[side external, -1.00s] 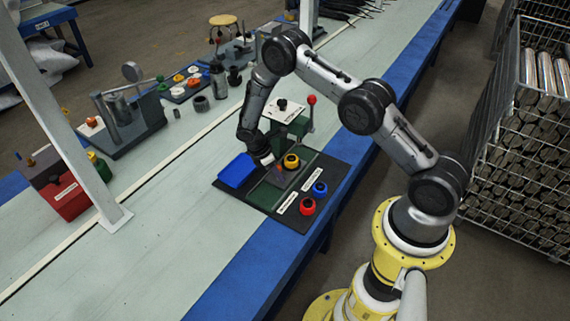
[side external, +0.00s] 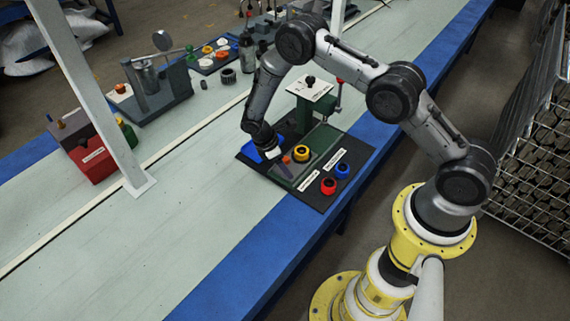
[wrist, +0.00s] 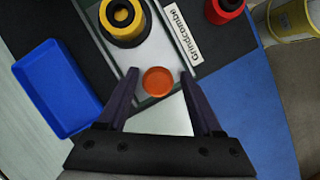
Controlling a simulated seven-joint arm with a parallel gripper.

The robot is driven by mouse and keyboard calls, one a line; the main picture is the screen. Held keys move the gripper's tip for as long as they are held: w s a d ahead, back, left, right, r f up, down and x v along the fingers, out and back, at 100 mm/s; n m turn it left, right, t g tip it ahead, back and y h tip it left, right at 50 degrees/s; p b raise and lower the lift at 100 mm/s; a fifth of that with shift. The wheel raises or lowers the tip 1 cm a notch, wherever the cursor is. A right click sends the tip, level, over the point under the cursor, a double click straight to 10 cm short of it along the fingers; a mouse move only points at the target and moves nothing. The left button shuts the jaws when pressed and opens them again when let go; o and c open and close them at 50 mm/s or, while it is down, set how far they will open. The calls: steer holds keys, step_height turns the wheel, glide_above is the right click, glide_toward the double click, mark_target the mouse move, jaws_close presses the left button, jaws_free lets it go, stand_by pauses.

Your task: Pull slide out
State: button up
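The slide is a pale grey plate (wrist: 160,116) with a round orange knob (wrist: 158,80) near its end. It lies in a dark green track (side external: 326,137) on the black base. The knob also shows in the side external view (side external: 286,159). A yellow ring with a black centre (wrist: 122,18) stands farther along the slide. My gripper (wrist: 158,72) is open, one dark finger on each side of the knob, with visible gaps in the wrist view. In the side external view my gripper (side external: 278,158) is low at the track's near-left end. Finger height against the knob cannot be told.
A blue tray (wrist: 58,88) lies left of the track. A red ring (side external: 328,186) and a blue ring (side external: 342,170) stand on the base at right, beside white labels. A press with a red-knobbed lever (side external: 340,95) stands over the track's far end.

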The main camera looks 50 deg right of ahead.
steer(key=v, duration=1.4)
steer(key=shift+f, duration=0.15)
